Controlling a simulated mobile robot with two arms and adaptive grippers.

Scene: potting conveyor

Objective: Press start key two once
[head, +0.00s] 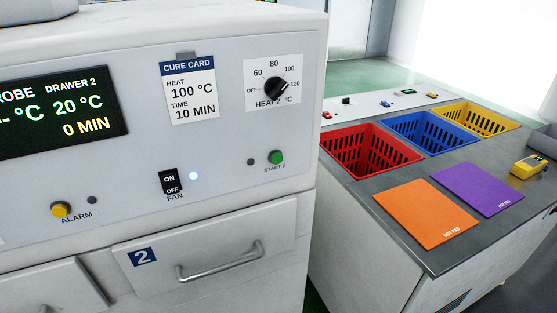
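The green START 2 key (276,157) is a round button on the right of the white oven's front panel (225,130), above its START 2 label. A small dark lamp (250,162) sits just left of it. The heat 2 dial (275,89) is above, with its pointer toward the upper right, between 100 and 120. The display (62,103) reads drawer 2, 20 °C and 0 MIN. Drawer 2 (205,259) is below and looks shut. Neither of my grippers shows in the head view, and nothing covers the green key.
A cure card (189,90) reads 100 °C, 10 MIN. The fan switch (169,182) has a lit lamp (193,176) beside it. A yellow alarm button (61,210) is at left. Right: a counter with red (370,150), blue and yellow bins, orange (425,212) and purple hot pads.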

